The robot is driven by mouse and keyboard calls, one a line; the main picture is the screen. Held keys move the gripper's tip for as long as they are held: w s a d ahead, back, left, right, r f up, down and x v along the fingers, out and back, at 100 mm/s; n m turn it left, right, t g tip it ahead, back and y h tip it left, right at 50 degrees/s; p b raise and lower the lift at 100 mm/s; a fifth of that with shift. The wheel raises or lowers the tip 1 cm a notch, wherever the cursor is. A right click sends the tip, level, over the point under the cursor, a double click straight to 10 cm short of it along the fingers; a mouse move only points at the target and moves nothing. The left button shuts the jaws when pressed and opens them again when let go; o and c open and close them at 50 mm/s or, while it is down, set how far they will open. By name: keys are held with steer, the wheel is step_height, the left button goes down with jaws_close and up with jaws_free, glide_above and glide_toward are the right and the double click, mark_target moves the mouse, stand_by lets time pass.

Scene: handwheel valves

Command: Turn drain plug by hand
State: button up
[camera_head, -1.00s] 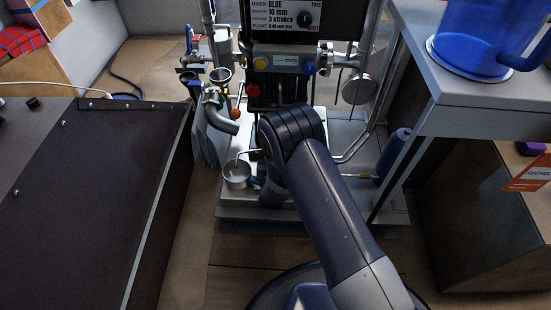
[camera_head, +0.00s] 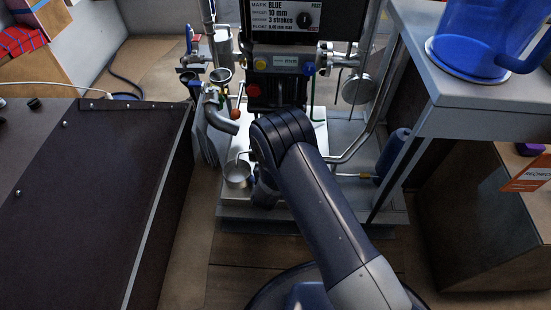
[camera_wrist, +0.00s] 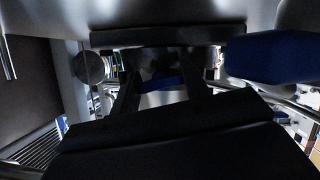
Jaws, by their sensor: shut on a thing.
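In the wrist view the two dark fingers of my gripper (camera_wrist: 163,78) reach up under a wide dark round body. A blue piece (camera_wrist: 160,84), which looks like the drain plug's grip, lies between the fingers, and they are shut on it. Its threads and exact angle are hidden in shadow. In the head view my arm covers the fingers and the plug, low at the front of the valve stand (camera_head: 300,217).
A dark cabinet (camera_head: 90,190) borders the left, a grey table (camera_head: 480,120) the right. A blue cylinder (camera_head: 393,152) leans at right.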

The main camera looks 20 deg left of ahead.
steer(key=o, duration=1)
steer(key=shift+s, duration=0.1)
steer(key=shift+p+v, duration=2.05)
steer(key=shift+v, duration=3.3)
